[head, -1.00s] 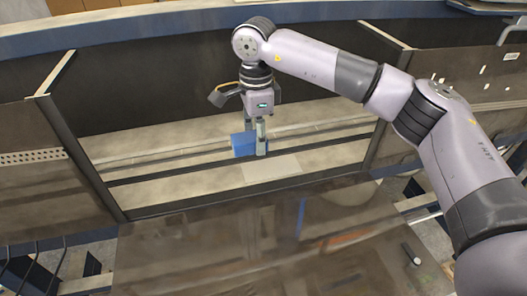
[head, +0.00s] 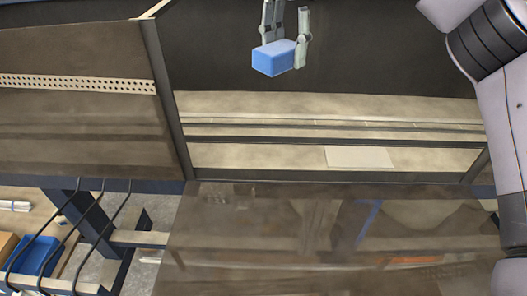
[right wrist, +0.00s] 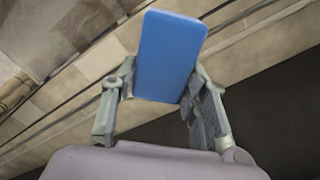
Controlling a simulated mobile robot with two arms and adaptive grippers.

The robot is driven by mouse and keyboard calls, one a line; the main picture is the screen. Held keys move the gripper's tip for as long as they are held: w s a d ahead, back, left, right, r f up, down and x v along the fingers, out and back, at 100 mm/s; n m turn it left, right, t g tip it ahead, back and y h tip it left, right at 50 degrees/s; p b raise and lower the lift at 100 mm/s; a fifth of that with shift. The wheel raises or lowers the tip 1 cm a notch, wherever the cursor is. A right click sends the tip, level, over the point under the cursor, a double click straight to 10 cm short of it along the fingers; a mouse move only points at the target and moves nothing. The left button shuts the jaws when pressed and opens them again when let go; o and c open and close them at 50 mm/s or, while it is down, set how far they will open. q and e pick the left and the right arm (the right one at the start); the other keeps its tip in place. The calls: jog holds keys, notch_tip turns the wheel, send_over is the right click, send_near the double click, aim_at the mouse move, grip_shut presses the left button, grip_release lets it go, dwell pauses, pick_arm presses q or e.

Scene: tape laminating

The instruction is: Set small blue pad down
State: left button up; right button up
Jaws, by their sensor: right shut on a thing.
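The small blue pad (head: 273,58) is a blue block held in the air at the top of the head view, in front of the dark back panel. My right gripper (head: 286,45) is shut on it, coming down from above. In the right wrist view the blue pad (right wrist: 168,56) stands between the two fingers of the right gripper (right wrist: 158,88). A flat pale sheet (head: 360,157) lies on the ledge below and to the right of the pad, apart from it. My left gripper is not in view.
A brown glossy tabletop (head: 330,235) fills the lower middle and looks clear. A brown side panel (head: 75,110) with a perforated strip stands at left. Black cables (head: 100,230) and a blue bin (head: 38,255) are at the lower left.

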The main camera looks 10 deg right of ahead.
notch_tip(320, 180, down, 18)
jog(key=shift+w+f+p, duration=0.1)
jog(key=shift+f+p, duration=0.15)
jog(key=shift+p, duration=0.45)
jog(key=shift+f, duration=0.4)
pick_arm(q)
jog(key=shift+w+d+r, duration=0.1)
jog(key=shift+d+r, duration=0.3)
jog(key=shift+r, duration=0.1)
pick_arm(e)
jog(key=shift+f, duration=0.2)
jog(key=o, duration=1.1)
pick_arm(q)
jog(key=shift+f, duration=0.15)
